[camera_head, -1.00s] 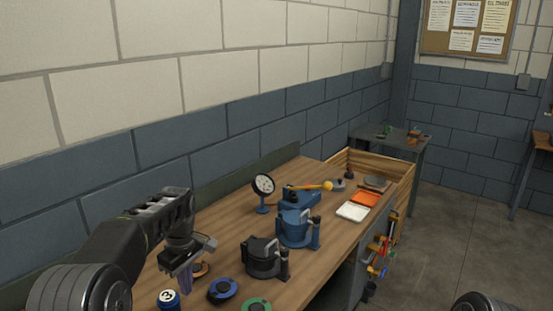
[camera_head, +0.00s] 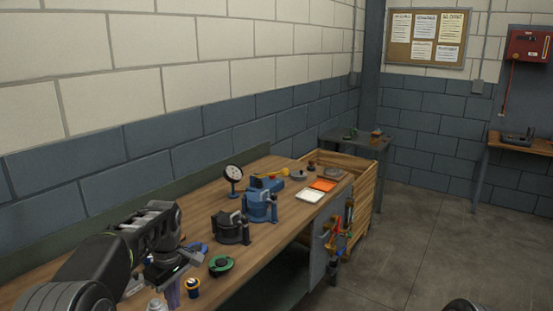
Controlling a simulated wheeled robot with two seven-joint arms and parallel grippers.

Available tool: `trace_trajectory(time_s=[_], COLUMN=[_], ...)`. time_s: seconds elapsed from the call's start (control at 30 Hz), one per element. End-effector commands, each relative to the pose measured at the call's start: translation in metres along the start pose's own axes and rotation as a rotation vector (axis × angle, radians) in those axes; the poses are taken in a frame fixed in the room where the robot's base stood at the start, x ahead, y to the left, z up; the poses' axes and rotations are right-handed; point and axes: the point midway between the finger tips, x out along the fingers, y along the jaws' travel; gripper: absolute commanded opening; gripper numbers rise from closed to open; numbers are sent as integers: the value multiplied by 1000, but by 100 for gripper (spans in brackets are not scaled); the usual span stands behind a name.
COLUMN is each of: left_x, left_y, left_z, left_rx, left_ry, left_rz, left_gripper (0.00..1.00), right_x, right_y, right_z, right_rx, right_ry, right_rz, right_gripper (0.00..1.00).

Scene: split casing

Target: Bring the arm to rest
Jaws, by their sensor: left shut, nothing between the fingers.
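My left arm (camera_head: 110,260) comes in from the bottom left, bent over the near end of the wooden workbench (camera_head: 265,235). My right gripper is out of view.
On the bench stand a black casing (camera_head: 229,228), a blue casing (camera_head: 260,206) and a dial gauge (camera_head: 233,176). A green ring (camera_head: 221,265) lies near the gripper. The floor (camera_head: 420,245) at right is clear.

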Motion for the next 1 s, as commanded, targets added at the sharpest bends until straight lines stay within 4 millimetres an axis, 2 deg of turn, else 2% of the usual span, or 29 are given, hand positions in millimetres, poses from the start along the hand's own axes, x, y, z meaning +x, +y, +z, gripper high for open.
trace_trajectory(time_s=[0.17,0.37,0.47,0.57,0.67,0.77,0.83,0.9,0.97,1.0], left_x=[0,20,40,72,113,165,205,240,265,278], left_y=[22,45,57,66,66,54,34,5,-24,-46], left_z=[-10,-7,5,23,50,86,121,158,190,211], left_rx=[107,249,347,456,572,692,775,845,891,915], left_ry=[50,93,111,124,130,129,120,105,85,67], left_rz=[91,181,230,277,322,364,390,410,420,424], left_gripper=[0,0,0,0,0,0,0,0,0,0], right_x=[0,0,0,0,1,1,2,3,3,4], right_y=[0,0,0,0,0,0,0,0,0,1], right_z=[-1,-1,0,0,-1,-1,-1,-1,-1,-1], right_rx=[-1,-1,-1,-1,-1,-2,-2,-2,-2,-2], right_ry=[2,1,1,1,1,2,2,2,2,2], right_rz=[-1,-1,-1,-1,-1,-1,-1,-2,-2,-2], right_gripper=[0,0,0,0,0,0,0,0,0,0])
